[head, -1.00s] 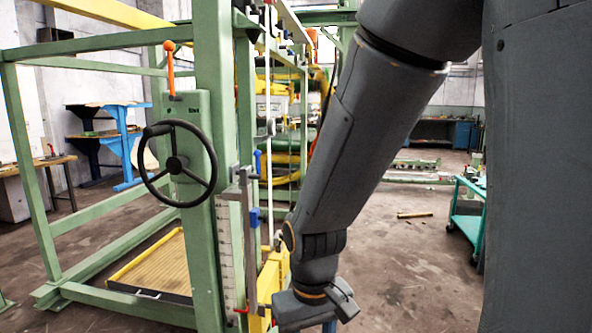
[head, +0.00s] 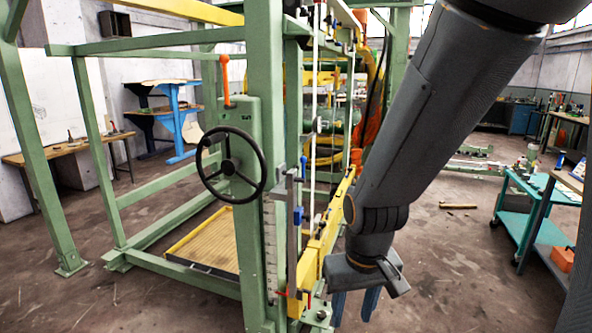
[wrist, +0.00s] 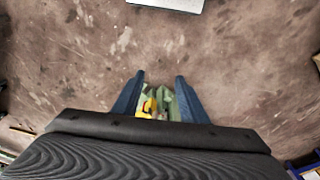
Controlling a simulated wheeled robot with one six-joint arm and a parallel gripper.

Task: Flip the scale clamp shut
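A white scale strip (head: 270,250) runs down the green post in the head view. Beside it is a grey metal bar (head: 291,240) with a blue part (head: 298,215) on it and a small red lever (head: 292,293) near its lower end. I cannot tell which of these is the clamp, or whether it is open or shut. My gripper (head: 354,303) hangs to the right of the post, apart from these parts. Its blue fingers are spread and empty. They also show in the wrist view (wrist: 158,95), with yellow and green machine parts seen beyond them.
A black handwheel (head: 231,165) and an orange-knobbed lever (head: 226,80) are on the green post. A yellow beam (head: 325,232) runs back beside my gripper. A teal cart (head: 535,215) stands at right. The floor between is mostly clear.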

